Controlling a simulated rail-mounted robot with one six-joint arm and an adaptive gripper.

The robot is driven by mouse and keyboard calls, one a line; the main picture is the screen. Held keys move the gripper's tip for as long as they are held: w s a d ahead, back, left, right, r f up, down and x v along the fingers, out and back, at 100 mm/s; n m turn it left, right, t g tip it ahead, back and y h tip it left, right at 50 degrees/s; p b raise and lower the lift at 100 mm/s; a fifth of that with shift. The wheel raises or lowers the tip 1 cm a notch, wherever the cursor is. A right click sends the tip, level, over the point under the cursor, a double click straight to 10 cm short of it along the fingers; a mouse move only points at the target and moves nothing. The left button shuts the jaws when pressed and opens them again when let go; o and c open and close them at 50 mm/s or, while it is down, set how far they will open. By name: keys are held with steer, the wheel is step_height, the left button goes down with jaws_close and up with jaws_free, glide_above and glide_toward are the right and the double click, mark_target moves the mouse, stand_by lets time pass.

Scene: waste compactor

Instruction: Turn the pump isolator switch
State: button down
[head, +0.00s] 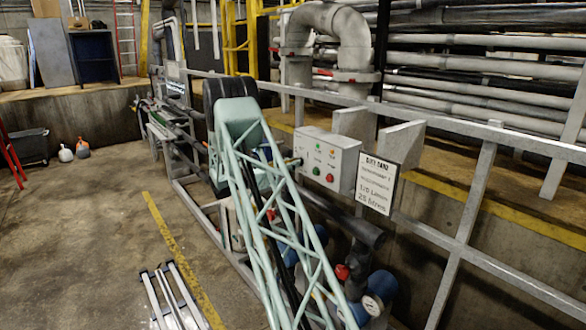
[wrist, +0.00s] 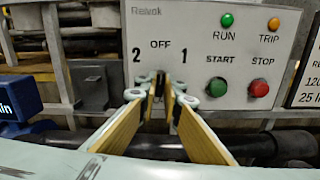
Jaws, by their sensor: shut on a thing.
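The pump control box (head: 325,158) is a pale grey panel fixed by the railing; its face fills much of the wrist view (wrist: 205,30). The isolator switch (wrist: 159,86) sits at its left, under the marks 2, OFF and 1. My gripper (wrist: 159,90) has two wood-coloured fingers whose tips are at the panel, closed on the switch's dark handle. The fingers hide most of the handle, so I cannot tell which mark it points at.
Right of the switch are the green RUN lamp (wrist: 227,20), the orange TRIP lamp (wrist: 273,24), the green START button (wrist: 217,87) and the red STOP button (wrist: 259,88). A dark pipe (wrist: 270,146) runs below the box. A tank sign (head: 376,185) hangs to its right.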

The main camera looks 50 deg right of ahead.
steer(key=shift+f+m+b, duration=0.2)
steer(key=shift+m+b, duration=1.2)
steer(key=shift+b, duration=1.45)
steer(key=shift+m+b, duration=0.6)
steer(key=shift+b, duration=0.45)
steer(key=m+b, duration=0.3)
steer(key=b, duration=0.3)
steer(key=shift+s+m, duration=0.1)
steer(key=shift+m, duration=0.2)
steer(key=shift+r+m+b, duration=0.1)
steer(key=shift+m+b, duration=0.4)
steer(key=shift+b, duration=0.4)
steer(key=c, duration=2.8)
jaws_free()
steer(key=shift+a, duration=0.15)
steer(key=shift+v, duration=5.9)
